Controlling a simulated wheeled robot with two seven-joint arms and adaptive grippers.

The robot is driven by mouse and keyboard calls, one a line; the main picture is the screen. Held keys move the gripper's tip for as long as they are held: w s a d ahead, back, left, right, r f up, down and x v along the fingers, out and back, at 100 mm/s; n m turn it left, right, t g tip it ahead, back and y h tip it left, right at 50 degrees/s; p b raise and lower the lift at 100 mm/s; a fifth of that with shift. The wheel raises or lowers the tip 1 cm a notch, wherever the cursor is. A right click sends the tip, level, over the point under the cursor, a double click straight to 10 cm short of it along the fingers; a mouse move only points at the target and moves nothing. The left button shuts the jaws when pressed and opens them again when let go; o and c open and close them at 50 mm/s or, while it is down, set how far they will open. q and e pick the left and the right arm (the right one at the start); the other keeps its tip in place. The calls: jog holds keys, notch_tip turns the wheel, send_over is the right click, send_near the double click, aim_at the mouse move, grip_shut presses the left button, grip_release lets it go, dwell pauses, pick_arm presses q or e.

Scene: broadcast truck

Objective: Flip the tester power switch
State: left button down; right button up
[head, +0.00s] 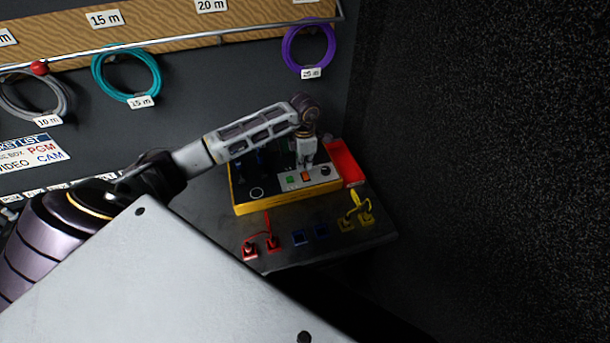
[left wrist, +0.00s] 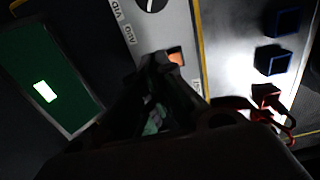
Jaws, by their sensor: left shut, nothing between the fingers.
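The yellow-edged tester (head: 258,206) stands on the dark shelf in the head view. Its pale front strip (head: 272,187) carries a green part (head: 290,180), an orange switch (head: 306,176) and a dark knob (head: 325,170). My left gripper (head: 305,165) points down over the tester, its fingertips close to the orange switch. In the left wrist view the shut, empty fingers (left wrist: 155,62) lie right beside the orange switch (left wrist: 176,57) and partly hide it; I cannot tell whether they touch. A green screen (left wrist: 60,75) with a bright rectangle shows at left. My right gripper is out of view.
On the shelf (head: 330,250) in front of the tester sit red plugs (head: 250,250), blue sockets (head: 300,237) and a yellow plug (head: 357,207). A red tray (head: 345,163) lies right of the tester. Coiled cables (head: 127,75) hang on the back wall. A dark wall stands at right.

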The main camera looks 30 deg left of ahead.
aim_at(305, 172)
pick_arm(q)
jog(key=shift+f+b, duration=0.3)
jog(key=shift+f, duration=0.2)
dwell(0.5)
jog(key=shift+f+b, duration=0.4)
jog(key=shift+f, duration=0.1)
dwell(0.7)
jog(key=shift+r, duration=0.1)
jog(key=shift+r+p, duration=0.85)
jog(key=shift+r, duration=0.55)
jog(key=shift+r+p, duration=0.85)
jog(key=shift+r, duration=1.2)
jog(key=shift+f, duration=0.1)
